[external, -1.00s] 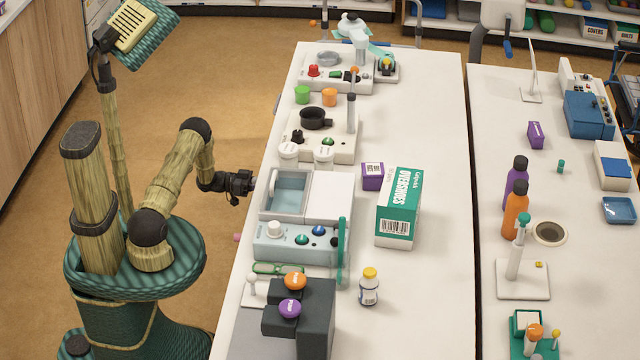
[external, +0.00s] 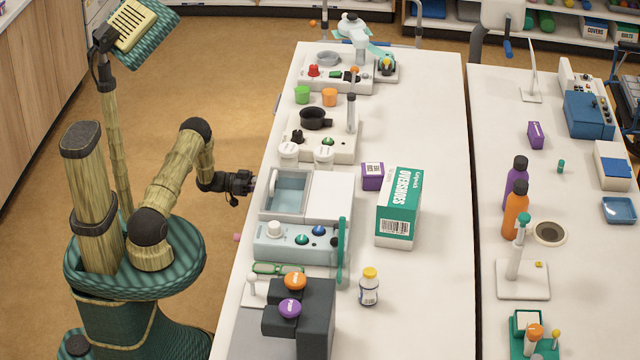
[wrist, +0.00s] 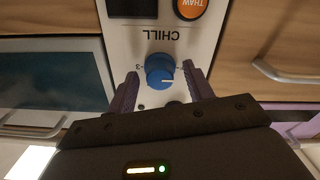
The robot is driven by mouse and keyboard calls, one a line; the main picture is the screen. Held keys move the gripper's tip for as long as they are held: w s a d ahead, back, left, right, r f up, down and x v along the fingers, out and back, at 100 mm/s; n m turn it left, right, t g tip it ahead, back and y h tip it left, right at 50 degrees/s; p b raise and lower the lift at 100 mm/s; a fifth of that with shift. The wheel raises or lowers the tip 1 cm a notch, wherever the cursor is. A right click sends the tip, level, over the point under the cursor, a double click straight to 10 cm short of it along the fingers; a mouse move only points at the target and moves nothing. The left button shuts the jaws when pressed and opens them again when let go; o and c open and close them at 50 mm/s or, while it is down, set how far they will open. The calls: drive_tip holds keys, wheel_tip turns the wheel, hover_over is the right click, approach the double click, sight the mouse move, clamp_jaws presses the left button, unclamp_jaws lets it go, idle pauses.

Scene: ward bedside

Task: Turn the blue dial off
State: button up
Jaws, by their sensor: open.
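The blue dial (wrist: 160,71) sits on a white panel (wrist: 203,43) marked CHILL, which appears upside down in the wrist view. The dial has a white pointer line, directed to the lower right of the picture, and small marks beside it. My gripper (wrist: 161,74) is open, with one purple finger on each side of the dial; I cannot tell whether either touches it. In the external view my gripper (external: 247,183) is at the near-left edge of the long counter, and this panel is hidden.
An orange THAW button (wrist: 190,7) and a dark display (wrist: 133,8) share the panel. The counter (external: 425,120) holds a light-blue machine (external: 272,246) with another blue knob (external: 319,230).

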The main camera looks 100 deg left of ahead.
drive_tip(key=s, duration=1.7)
drive_tip(key=shift+s+p, duration=0.25)
drive_tip(key=shift+p, duration=0.15)
